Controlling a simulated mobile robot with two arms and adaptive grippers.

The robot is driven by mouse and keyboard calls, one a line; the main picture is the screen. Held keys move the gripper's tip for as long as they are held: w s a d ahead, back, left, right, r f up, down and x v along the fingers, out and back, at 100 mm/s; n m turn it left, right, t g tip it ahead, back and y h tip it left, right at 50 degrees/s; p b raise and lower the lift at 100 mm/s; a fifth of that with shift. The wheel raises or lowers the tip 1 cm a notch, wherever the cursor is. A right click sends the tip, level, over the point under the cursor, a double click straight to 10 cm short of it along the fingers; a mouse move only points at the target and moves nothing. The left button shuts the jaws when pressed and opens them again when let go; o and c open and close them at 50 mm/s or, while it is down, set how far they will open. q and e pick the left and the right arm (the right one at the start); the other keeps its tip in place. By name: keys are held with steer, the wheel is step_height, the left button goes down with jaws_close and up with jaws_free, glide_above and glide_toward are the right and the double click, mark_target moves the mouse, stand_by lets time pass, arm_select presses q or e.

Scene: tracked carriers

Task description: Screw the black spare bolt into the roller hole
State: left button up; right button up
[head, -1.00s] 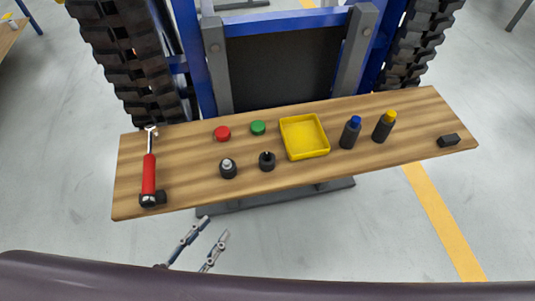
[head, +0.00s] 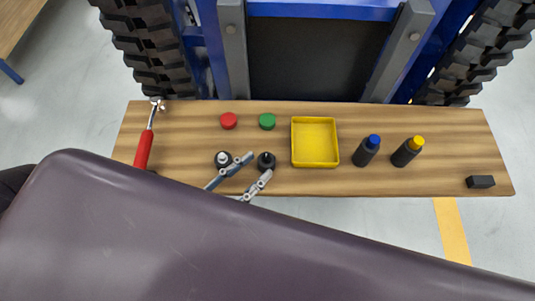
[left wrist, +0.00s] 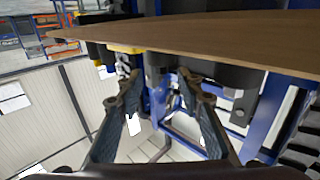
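A black bolt-like piece with a black tip (head: 266,161) stands on the wooden board (head: 440,150), left of the yellow tray. A similar black piece with a silver tip (head: 223,159) stands to its left. I cannot tell for sure which is the spare bolt. My left gripper (head: 259,165) is open, its tips close to the black-tipped piece. In the left wrist view my open fingers (left wrist: 160,88) point toward a dark cylinder (left wrist: 157,66) under the inverted board edge; contact is unclear. No roller hole can be made out. My right gripper is not in view.
Tracks (head: 145,50) flank the blue frame behind.

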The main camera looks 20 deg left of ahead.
mark_target(263, 159)
arm_select(q)
steer(key=x, duration=0.4)
steer(key=shift+w+p, duration=0.35)
jaws_close()
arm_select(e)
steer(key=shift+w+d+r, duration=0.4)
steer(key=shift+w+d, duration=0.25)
